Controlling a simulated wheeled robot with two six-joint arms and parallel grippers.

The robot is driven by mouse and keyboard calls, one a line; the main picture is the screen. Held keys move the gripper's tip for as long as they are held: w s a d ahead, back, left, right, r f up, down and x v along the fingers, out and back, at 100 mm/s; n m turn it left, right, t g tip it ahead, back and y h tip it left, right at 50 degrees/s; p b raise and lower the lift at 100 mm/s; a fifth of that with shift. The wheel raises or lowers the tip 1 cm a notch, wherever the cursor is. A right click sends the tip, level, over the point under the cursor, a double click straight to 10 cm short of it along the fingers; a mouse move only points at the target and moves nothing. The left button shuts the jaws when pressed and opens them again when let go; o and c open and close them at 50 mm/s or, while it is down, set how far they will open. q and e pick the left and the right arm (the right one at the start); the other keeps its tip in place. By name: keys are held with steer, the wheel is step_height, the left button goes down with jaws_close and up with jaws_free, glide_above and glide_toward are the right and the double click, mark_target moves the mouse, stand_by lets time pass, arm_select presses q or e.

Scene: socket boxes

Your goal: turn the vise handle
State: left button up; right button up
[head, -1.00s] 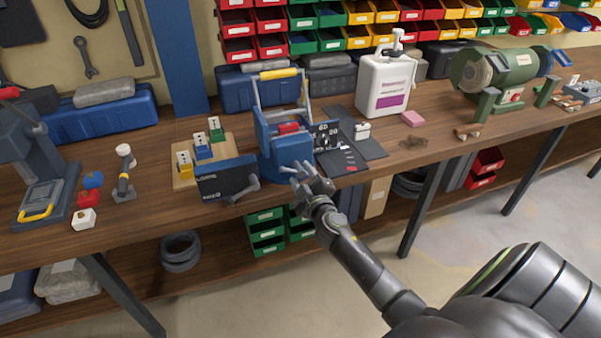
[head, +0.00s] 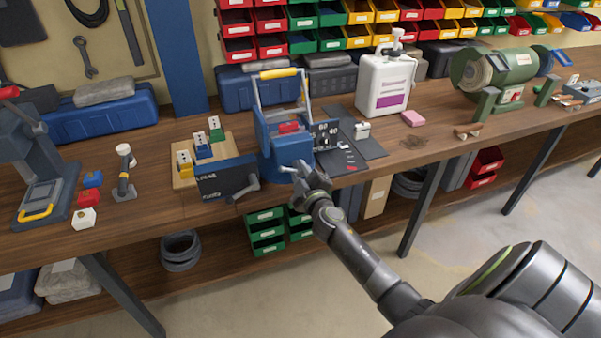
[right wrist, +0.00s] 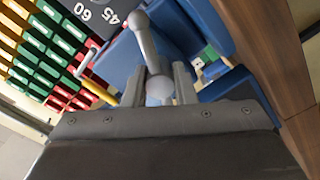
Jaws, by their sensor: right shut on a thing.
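The blue vise (head: 286,152) stands at the front edge of the workbench in the head view. Its grey bar handle (right wrist: 148,50), with rounded ends, shows in the right wrist view in front of the vise's blue body. One end of the handle also shows in the head view (head: 286,169), just left of my gripper. My right gripper (head: 303,172) is at the front of the vise, shut on the handle. In the right wrist view the two fingers (right wrist: 167,85) stand on either side of the bar. My left gripper is not in view.
A dark box with a grey lever (head: 225,181) is close left of the vise. A dark mat (head: 368,148) and a white jug (head: 385,85) are to its right. A board with coloured socket blocks (head: 182,181) lies behind the dark box. The floor in front is clear.

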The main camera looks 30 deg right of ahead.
steer(key=n, duration=0.5)
stand_by(0.4)
steer(key=o, duration=1)
steer(key=shift+s, duration=0.1)
steer(key=b+v, duration=0.1)
steer(key=v, duration=1.6)
steer(key=shift+s, duration=0.15)
steer(key=shift+f, duration=0.1)
